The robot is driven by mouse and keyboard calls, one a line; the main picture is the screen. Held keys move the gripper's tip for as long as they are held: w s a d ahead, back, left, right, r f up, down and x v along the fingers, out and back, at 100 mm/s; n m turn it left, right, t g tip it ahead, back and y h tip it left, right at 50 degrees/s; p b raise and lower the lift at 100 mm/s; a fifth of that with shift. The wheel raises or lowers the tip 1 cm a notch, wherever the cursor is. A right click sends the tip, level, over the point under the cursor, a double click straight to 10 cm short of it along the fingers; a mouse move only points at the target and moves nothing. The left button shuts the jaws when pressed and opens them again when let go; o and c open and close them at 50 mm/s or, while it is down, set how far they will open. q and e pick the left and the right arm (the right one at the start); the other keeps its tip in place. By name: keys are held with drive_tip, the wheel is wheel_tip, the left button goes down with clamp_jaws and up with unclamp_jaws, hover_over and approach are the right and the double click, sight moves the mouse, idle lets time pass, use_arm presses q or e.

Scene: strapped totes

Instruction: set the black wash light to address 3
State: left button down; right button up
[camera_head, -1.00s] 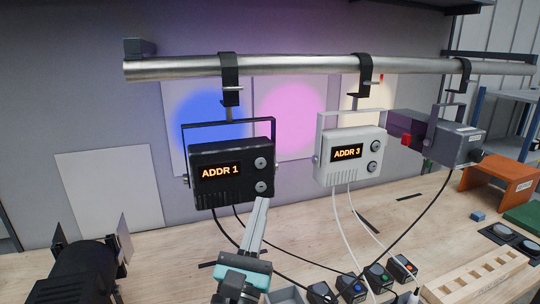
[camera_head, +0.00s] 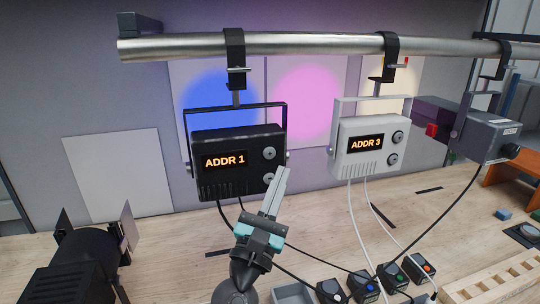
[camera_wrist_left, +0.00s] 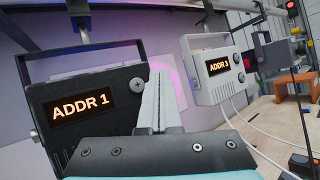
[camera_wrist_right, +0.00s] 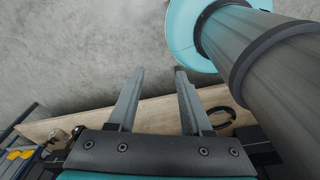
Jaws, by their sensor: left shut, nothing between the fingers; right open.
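The black wash light (camera_head: 238,163) hangs from the pipe in the head view. Its display reads ADDR 1, and two round grey buttons sit one above the other on its right side. The black light also fills the left of the left wrist view (camera_wrist_left: 88,88), where only the upper button shows clearly. My left gripper (camera_head: 281,172) is shut and empty, its tips at the lower right of the black light, close to the lower button and partly covering it. I cannot tell whether they touch. My right gripper (camera_wrist_right: 158,75) is open and empty, away from the lights.
A white light (camera_head: 370,146) reading ADDR 3 hangs to the right, with a grey fixture (camera_head: 490,135) beyond it. The metal pipe (camera_head: 310,44) runs above. Cables hang to several small button boxes (camera_head: 364,287) on the wooden bench. A black spotlight (camera_head: 85,265) stands front left.

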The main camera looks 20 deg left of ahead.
sight(270, 153)
use_arm(q)
drive_tip(key=shift+w+a+b, duration=0.35)
drive_tip(key=shift+w+a, duration=0.4)
drive_tip(key=shift+w, duration=0.35)
drive_tip(key=shift+w+a+b, duration=0.3)
drive_tip(key=shift+w+a, duration=0.45)
drive_tip(key=shift+w, duration=0.3)
use_arm(e)
drive_tip(key=shift+s+a+f, duration=0.1)
drive_tip(key=shift+s+f, duration=0.4)
drive_tip(key=shift+f, duration=0.25)
drive_tip(key=shift+d, duration=0.2)
use_arm(q)
drive_tip(key=shift+w+a, duration=0.2)
drive_tip(key=shift+w, duration=0.15)
use_arm(e)
drive_tip(key=shift+f, duration=0.2)
use_arm(q)
drive_tip(key=shift+w+a+b, duration=0.2)
drive_tip(key=shift+w+b, duration=0.1)
use_arm(e)
drive_tip(key=shift+f, duration=0.15)
use_arm(q)
drive_tip(key=shift+s, duration=0.1)
drive_tip(key=shift+s+d, duration=0.45)
drive_tip(key=shift+s, duration=0.1)
use_arm(e)
drive_tip(key=shift+r, duration=0.3)
use_arm(q)
drive_tip(key=shift+p, duration=0.3)
